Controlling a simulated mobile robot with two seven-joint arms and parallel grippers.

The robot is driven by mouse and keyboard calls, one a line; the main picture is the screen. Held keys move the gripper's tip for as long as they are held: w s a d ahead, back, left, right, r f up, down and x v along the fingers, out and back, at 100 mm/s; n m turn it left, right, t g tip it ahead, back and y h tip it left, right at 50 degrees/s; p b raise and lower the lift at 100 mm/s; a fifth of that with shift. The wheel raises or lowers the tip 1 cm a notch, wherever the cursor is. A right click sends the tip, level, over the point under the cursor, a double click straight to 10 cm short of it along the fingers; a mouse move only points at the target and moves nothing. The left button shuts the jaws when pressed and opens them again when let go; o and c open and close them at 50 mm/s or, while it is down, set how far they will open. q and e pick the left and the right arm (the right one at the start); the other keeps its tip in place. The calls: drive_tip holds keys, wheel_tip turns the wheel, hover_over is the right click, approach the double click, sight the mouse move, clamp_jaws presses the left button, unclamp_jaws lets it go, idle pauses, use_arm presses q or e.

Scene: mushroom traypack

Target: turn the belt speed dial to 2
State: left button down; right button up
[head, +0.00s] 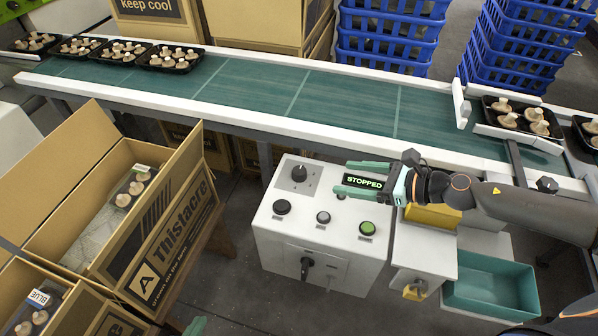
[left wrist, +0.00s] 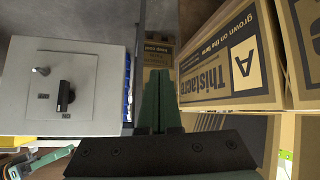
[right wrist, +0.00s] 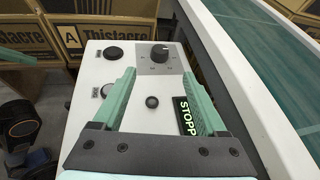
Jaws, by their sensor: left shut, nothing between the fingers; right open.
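The belt speed dial (head: 299,173) is a black knob on a grey plate on top of the white control box (head: 268,225). It also shows in the right wrist view (right wrist: 159,54), beyond the fingertips; its scale numbers are too small to read. My right gripper (head: 345,179) is open and empty above the box, to the right of the dial and apart from it. Its fingers (right wrist: 160,82) frame the box top. The display (head: 363,182) reads STOPPED. My left gripper (left wrist: 158,75) is shut and empty, low beside the box; only its green tip (head: 196,326) shows in the head view.
The box top also has black (head: 282,207), grey (head: 323,217) and green (head: 367,228) buttons; a black rotary handle (head: 306,268) is on its front. The conveyor belt (head: 250,88) carries mushroom trays (head: 118,52). Open cartons (head: 165,250) stand left; a teal bin (head: 490,292) is right.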

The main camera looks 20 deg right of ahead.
sight(302, 172)
drive_tip(key=shift+w+a+r, duration=0.1)
drive_tip(key=shift+w+a, duration=0.15)
drive_tip(key=shift+w, duration=0.05)
drive_tip(key=p+x, duration=0.2)
drive_tip(key=x, duration=0.9)
drive_tip(key=shift+a, duration=0.1)
drive_tip(key=shift+c, duration=0.2)
drive_tip(key=shift+p, duration=0.3)
clamp_jaws()
